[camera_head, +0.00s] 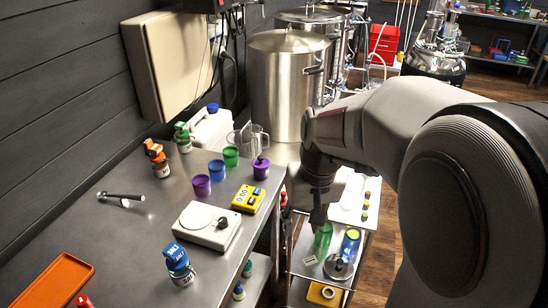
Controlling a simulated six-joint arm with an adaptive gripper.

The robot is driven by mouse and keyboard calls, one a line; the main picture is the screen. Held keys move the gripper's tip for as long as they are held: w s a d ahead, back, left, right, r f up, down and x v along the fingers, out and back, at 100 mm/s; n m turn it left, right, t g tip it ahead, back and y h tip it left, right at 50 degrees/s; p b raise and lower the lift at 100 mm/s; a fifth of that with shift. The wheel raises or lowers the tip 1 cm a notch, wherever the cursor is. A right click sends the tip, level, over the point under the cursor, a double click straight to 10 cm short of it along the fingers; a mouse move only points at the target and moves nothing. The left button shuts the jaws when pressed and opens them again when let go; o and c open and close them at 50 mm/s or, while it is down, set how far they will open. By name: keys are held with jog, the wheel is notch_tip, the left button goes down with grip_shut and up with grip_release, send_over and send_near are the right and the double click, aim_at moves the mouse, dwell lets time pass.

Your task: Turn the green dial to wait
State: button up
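I cannot make out a clearly green dial. My gripper (318,214) points down over the cart, right of the bench and just above a green bottle (323,240). Its fingers are dark and seen edge-on, so their opening is unclear.
The steel bench (130,235) holds blue, orange and green capped bottles, purple, blue and green cups, a clear jug (247,140) and an orange tray (55,281). A blue-and-yellow can (350,244) stands on the cart. Steel tanks (288,85) stand behind.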

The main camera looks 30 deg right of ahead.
jog(key=w+d+f+t, duration=0.1)
jog(key=w+d+f, duration=0.9)
jog(key=w+d, duration=0.55)
jog(key=w+d+r+n+t, duration=0.1)
jog(key=w+d+r+n, duration=0.1)
jog(key=w, duration=0.4)
jog(key=shift+d+r+n+t, duration=0.15)
jog(key=shift+d+n+t, duration=0.2)
jog(key=shift+n, duration=0.25)
jog(key=shift+x, duration=3.9)
jog(key=shift+s, duration=0.1)
grip_shut()
